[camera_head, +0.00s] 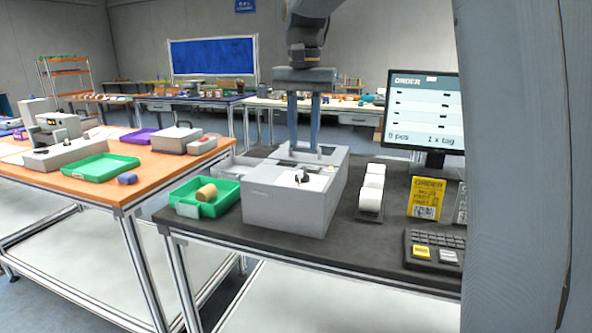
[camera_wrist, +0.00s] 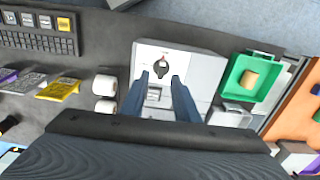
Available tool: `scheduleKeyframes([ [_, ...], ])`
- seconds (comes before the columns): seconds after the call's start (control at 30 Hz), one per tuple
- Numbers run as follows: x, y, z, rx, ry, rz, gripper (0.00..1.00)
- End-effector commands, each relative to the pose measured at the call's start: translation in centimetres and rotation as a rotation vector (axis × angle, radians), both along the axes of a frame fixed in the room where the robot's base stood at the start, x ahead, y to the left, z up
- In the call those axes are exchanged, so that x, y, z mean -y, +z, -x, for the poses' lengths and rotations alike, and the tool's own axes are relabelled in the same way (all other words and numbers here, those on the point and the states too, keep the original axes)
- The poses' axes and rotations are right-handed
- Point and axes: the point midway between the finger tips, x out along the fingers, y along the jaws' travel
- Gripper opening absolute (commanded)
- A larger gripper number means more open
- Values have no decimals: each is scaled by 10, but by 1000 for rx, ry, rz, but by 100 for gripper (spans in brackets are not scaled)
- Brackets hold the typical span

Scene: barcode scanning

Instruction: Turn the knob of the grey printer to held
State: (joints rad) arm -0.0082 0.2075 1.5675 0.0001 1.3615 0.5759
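The grey printer (camera_head: 285,209) stands on the dark table, and it also shows in the wrist view (camera_wrist: 203,72). Its black knob (camera_head: 301,176) sits on a white panel on its top; in the wrist view the knob (camera_wrist: 161,67) lies just beyond my fingertips, and the marks around it are too small to read. My gripper (camera_head: 304,147) points down above the printer, behind the knob in the head view. In the wrist view its two blue fingers (camera_wrist: 160,78) are apart with nothing between them. They do not touch the knob.
A green tray (camera_head: 222,198) with a brown roll (camera_head: 206,192) stands left of the printer. White label rolls (camera_head: 371,190), a yellow order card (camera_head: 426,199), a keyboard (camera_head: 436,252) and a monitor (camera_head: 425,105) stand to its right. An orange-topped table (camera_head: 130,160) is at left.

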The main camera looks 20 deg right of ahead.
Motion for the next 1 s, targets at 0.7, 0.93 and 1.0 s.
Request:
scheduleKeyframes([
  [0.7,0,-66,-4,-6,-22,1,28],
  [0.93,0,-70,-4,-5,-22,0,28],
  [1.0,0,-70,-4,-5,-21,0,28],
])
